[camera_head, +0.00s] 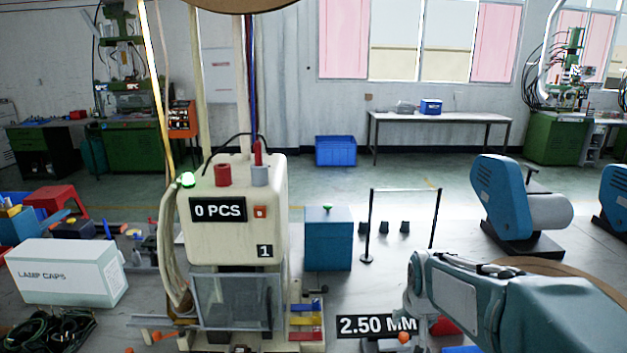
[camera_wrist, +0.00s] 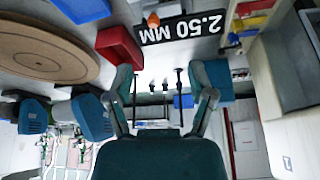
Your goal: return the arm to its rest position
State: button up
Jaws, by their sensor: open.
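My arm (camera_head: 545,312) reaches in from the lower right in the head view, with its wrist end near the 2.50 MM sign (camera_head: 376,326). My gripper (camera_wrist: 167,82) shows in the wrist view with its two fingers spread wide. Nothing is between the fingers. The wrist picture is upside down, and the 2.50 MM sign (camera_wrist: 182,28) lies above the fingertips there, apart from them. In the head view the fingers are too unclear to make out.
A cream machine (camera_head: 232,240) marked 0 PCS, with a green lamp and a clear guard (camera_head: 235,303), stands left of my arm. A blue cabinet (camera_head: 328,240) and a blue-and-grey machine (camera_head: 505,200) stand behind. A red bin (camera_wrist: 118,45) is near the fingers.

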jog(key=s+a+r+n, duration=0.1)
jog(key=s+a+r, duration=0.1)
jog(key=s, duration=0.8)
jog(key=s+a+r+n+y, duration=0.1)
jog(key=s+a+r, duration=0.2)
jog(key=s, duration=0.8)
jog(key=shift+t, duration=0.4)
jog(key=m+g+h, duration=0.1)
jog(key=m, duration=0.2)
send_over(404, 334)
jog(key=s+a, duration=0.1)
jog(key=s, duration=0.3)
notch_tip(404, 334, down, 13)
jog(key=x, duration=1.1)
jog(key=shift+c, duration=0.3)
